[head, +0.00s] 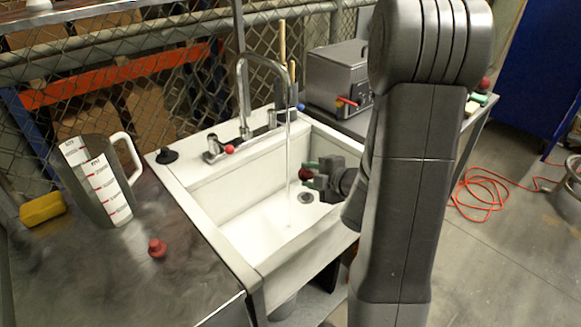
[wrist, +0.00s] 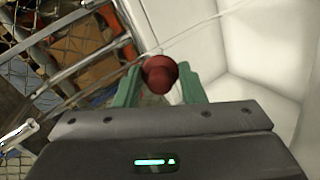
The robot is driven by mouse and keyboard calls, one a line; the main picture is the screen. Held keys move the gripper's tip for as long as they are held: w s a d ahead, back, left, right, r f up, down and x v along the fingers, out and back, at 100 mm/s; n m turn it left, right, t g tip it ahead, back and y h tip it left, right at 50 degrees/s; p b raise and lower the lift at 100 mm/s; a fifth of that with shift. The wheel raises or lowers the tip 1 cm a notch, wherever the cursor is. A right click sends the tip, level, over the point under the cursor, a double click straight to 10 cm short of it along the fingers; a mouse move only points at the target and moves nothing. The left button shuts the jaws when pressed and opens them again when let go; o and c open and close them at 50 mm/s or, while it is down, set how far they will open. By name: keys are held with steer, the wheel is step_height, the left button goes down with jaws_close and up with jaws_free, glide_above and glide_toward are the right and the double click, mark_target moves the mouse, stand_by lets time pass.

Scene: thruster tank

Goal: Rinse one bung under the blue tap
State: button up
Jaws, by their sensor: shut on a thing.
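My gripper (head: 310,172) is inside the white sink (head: 206,225), its green fingers shut on a dark red bung (wrist: 160,75). The held bung also shows in the head view (head: 304,174), just right of the water stream (head: 288,160). I cannot tell for sure whether the water touches it. The stream runs from the curved metal spout (head: 243,85) down to the basin floor. A blue tap handle (head: 301,107) is right of the spout, and a red tap handle (head: 229,149) is left of it. Another red bung (head: 157,249) stands on the metal counter left of the sink.
A measuring jug (head: 95,185) and a yellow sponge (head: 42,208) are on the left counter (head: 95,270). A black stopper-like piece (head: 167,156) sits at the sink's back left corner. A grey metal box (head: 338,78) stands behind right. Orange cable (head: 485,197) lies on the floor.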

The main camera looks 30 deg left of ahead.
steer(key=f+p+v, duration=0.1)
steer(key=v, duration=0.7)
steer(key=shift+d+f+p, duration=0.25)
steer(key=shift+d+p, duration=0.05)
steer(key=shift+d, duration=0.15)
steer(key=shift+s, duration=0.1)
